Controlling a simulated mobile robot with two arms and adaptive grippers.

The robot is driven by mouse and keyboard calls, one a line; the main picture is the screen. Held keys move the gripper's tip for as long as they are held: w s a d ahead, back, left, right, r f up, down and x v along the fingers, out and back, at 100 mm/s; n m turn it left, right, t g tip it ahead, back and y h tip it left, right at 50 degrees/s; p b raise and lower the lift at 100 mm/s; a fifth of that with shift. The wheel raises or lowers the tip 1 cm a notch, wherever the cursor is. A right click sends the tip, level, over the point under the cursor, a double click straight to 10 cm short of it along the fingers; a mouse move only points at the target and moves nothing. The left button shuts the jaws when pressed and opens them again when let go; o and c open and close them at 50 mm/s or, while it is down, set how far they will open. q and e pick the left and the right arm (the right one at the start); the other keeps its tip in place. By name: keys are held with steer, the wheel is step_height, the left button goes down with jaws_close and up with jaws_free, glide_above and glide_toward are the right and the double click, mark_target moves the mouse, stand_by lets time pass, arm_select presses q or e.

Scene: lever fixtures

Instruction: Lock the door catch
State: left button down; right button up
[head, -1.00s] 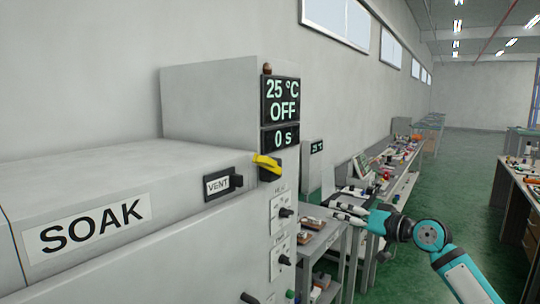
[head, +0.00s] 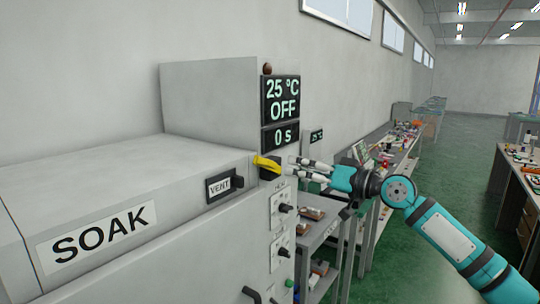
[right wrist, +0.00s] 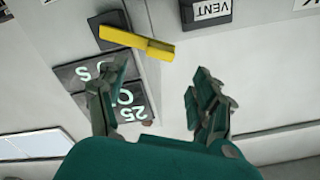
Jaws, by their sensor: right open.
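The door catch is a yellow lever (head: 266,163) on a dark mount at the front corner of the grey SOAK chamber (head: 100,185), just below the display. It also shows in the right wrist view (right wrist: 137,40), lying ahead of the fingertips. My right gripper (head: 298,168) is open and empty, with its fingers pointing at the lever from the right. In the right wrist view the right gripper (right wrist: 163,75) has its two fingers wide apart, with a gap between them and the lever. My left gripper is not in view.
A display (head: 281,110) reads 25 °C, OFF and 0 s. A VENT lever (head: 225,184) sits left of the catch, and several small switches (head: 283,209) lie below it. A cart (head: 320,225) and a cluttered bench (head: 395,150) stand to the right.

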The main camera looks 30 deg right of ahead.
mark_target(273, 164)
steer(key=p+x, duration=0.5)
steer(key=x, duration=0.3)
steer(key=shift+w+a+r+p, duration=0.1)
steer(key=shift+w+r+p, duration=0.05)
steer(key=shift+w+p, duration=0.2)
steer(key=shift+w+a, duration=0.25)
steer(key=shift+w, duration=0.2)
jaws_close()
